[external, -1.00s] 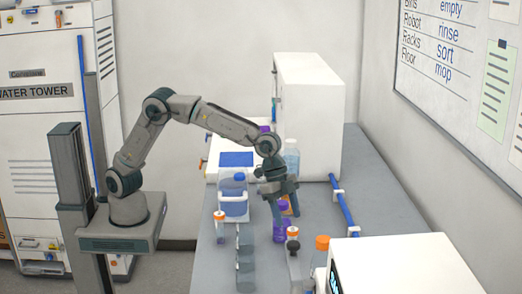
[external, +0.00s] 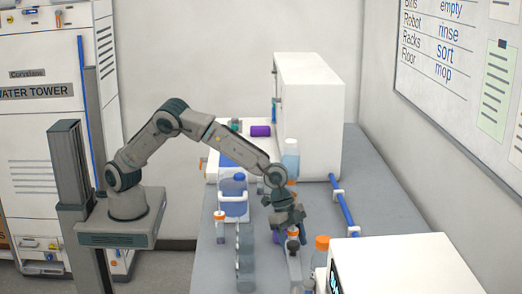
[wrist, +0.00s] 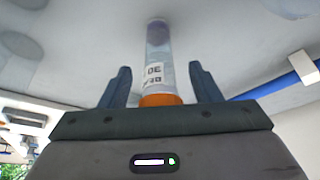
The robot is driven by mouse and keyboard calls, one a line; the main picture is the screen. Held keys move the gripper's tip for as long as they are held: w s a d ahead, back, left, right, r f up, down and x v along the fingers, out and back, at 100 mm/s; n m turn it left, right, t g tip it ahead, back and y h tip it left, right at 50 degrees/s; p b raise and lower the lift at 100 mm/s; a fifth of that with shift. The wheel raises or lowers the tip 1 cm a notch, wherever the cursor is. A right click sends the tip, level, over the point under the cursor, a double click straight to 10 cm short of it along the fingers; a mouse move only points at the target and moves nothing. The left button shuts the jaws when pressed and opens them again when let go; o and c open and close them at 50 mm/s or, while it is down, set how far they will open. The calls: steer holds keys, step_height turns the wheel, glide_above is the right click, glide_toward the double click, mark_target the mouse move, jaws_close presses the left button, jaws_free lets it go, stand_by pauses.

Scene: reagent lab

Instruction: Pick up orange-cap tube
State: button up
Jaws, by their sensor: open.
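A clear tube with an orange cap (wrist: 160,100) and a white printed label stands between the fingers of my gripper (wrist: 160,67) in the wrist view. The cap is nearest to me and the tube body (wrist: 158,45) points away toward the bench. Both fingers are spread, with a visible gap on each side of the tube. In the external view my gripper (external: 291,237) points down over the bench, and a small orange cap (external: 293,232) shows beside its fingers. The lower part of that tube is partly hidden there.
Another orange-capped tube (external: 219,215) stands at the left bench edge, and an orange-capped bottle (external: 322,242) stands at right beside a white machine (external: 400,265). A blue-filled container (external: 233,190) and a clear rack (external: 245,250) are left of my gripper. A blue rail (external: 343,205) runs at right.

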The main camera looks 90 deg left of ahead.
steer(key=c, duration=1.1)
steer(key=shift+o, duration=0.2)
steer(key=shift+r, duration=0.1)
